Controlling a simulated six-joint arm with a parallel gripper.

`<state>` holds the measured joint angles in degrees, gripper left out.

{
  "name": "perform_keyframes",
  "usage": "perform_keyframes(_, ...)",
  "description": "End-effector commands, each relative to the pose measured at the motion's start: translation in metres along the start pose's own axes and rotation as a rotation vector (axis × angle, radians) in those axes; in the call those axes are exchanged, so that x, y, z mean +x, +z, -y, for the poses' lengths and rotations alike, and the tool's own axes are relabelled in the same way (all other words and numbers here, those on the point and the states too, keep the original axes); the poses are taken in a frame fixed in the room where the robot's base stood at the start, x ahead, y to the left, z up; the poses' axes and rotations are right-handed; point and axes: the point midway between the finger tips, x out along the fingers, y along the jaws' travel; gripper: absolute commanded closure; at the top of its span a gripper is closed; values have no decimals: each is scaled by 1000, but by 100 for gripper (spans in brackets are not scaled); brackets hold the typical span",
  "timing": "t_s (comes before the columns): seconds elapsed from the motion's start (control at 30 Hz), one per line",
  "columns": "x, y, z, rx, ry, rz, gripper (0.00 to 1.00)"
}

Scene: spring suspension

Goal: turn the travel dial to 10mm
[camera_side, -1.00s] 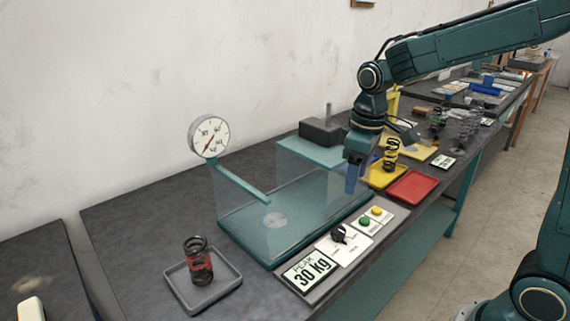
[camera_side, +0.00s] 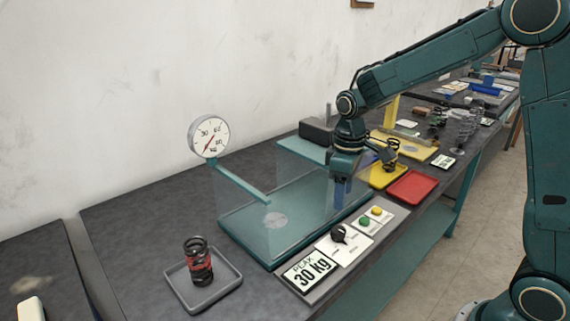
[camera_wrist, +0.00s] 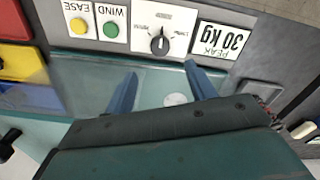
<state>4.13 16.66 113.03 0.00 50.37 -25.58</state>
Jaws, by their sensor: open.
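The travel dial, a black knob (camera_side: 338,234) on a white plate, sits on the front control panel between the peak display and the buttons. In the wrist view the knob (camera_wrist: 159,44) shows upside down, with small labels on both sides that I cannot read clearly. My gripper (camera_side: 340,192) points down above the teal press base, behind the knob and apart from it. In the wrist view its two blue fingers (camera_wrist: 160,88) are spread with nothing between them; the knob lies beyond their tips.
A peak display (camera_side: 309,271) reads 30 kg. A green button (camera_side: 364,222) and yellow button (camera_side: 377,211) sit right of the dial. A clear-walled press (camera_side: 262,237) with a round gauge (camera_side: 208,135), a grey tray (camera_side: 212,291) with a spring, and a red tray (camera_side: 411,186) stand nearby.

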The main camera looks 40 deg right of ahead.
Motion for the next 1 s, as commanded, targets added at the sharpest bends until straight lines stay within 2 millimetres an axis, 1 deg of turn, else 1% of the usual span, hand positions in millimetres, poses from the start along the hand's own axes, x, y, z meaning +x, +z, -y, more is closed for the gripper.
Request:
perform_keyframes(0.4, 64, 1, 0, 0, -2, 4, 45)
perform_keyframes(0.6, 91, 0, 0, 0, -1, 2, 45)
perform_keyframes(0.8, 107, 0, 0, 0, 0, 0, 45)
perform_keyframes(1.0, 112, 0, 0, 0, 0, 0, 45)
